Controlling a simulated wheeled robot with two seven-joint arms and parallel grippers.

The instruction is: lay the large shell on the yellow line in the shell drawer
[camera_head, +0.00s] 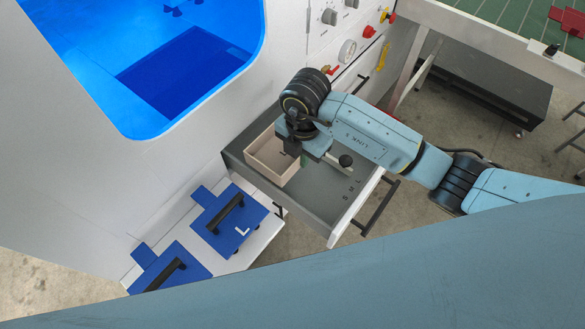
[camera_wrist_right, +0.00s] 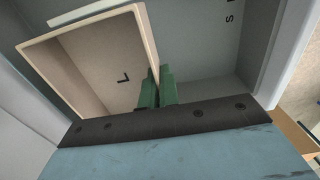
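The large shell (camera_head: 265,160) is a beige open box marked L, inside the open grey drawer (camera_head: 325,205) at its left part. In the right wrist view the shell (camera_wrist_right: 85,65) shows slightly tilted against the drawer (camera_wrist_right: 205,50). My right gripper (camera_head: 303,160) is at the shell's right side. In the wrist view its green fingers (camera_wrist_right: 157,88) stand on either side of the shell's wall, closed on it. I cannot tell whether the shell touches the drawer floor. No yellow line is visible. My left gripper is out of view.
The drawer floor right of the shell is bare and lettered. A black handle (camera_head: 376,207) is on the drawer front. A pale bar (camera_head: 337,165) and black knob (camera_head: 345,160) show beside my gripper. Blue plates with black handles (camera_head: 231,221) lie at lower left. Control knobs (camera_head: 348,50) are behind.

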